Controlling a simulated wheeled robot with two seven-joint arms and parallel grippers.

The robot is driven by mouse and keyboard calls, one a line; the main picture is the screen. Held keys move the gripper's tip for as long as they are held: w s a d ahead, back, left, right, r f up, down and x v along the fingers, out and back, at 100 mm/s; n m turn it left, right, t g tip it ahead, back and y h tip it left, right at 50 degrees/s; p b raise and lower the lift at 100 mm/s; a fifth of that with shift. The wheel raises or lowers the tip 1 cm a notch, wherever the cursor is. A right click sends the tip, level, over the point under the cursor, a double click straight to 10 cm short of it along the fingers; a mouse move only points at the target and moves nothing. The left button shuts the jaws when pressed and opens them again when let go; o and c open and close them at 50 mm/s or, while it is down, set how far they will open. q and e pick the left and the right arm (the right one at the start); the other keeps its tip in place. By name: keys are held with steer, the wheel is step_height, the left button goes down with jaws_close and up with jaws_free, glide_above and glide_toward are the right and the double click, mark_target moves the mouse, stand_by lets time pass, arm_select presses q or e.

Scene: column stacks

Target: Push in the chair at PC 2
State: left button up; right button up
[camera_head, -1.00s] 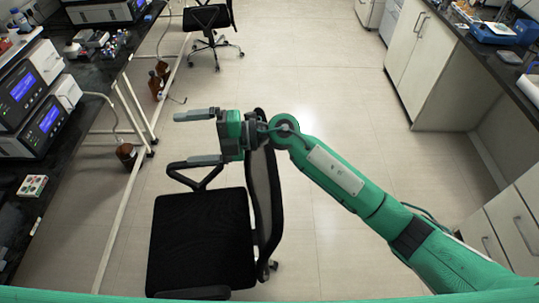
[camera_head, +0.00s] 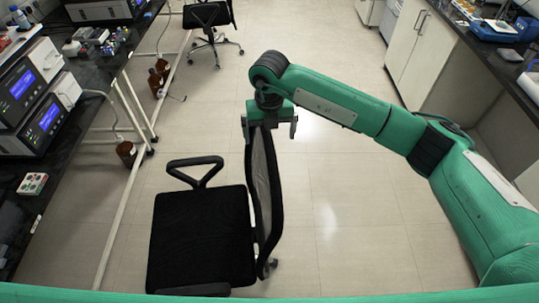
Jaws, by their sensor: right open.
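A black office chair stands on the floor at the lower left, its seat (camera_head: 200,235) facing the bench on the left and its backrest (camera_head: 263,190) on the right side. An armrest (camera_head: 197,170) sticks out at its far side. My right gripper (camera_head: 270,133) points down at the top of the backrest, with its fingers apart on either side of it. I cannot tell whether the fingers touch the backrest. My left gripper is not in view. No label reading PC 2 shows.
A black lab bench (camera_head: 95,75) with instruments (camera_head: 45,118) runs along the left, with white legs and brown bottles (camera_head: 126,153) beneath. Another black chair (camera_head: 207,20) stands at the back. White cabinets (camera_head: 425,60) line the right. The middle floor is clear.

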mark_target(263, 151)
step_height(263, 151, down, 11)
steer(key=b, duration=0.6)
steer(key=shift+r+b, duration=0.2)
steer(key=shift+b, duration=0.1)
steer(key=shift+a, duration=0.1)
jaws_close()
steer(key=shift+a+b, duration=0.6)
steer(key=shift+a, duration=0.25)
steer(key=shift+a+b, duration=0.75)
steer(key=shift+a, duration=1.5)
steer(key=shift+s+a, duration=0.1)
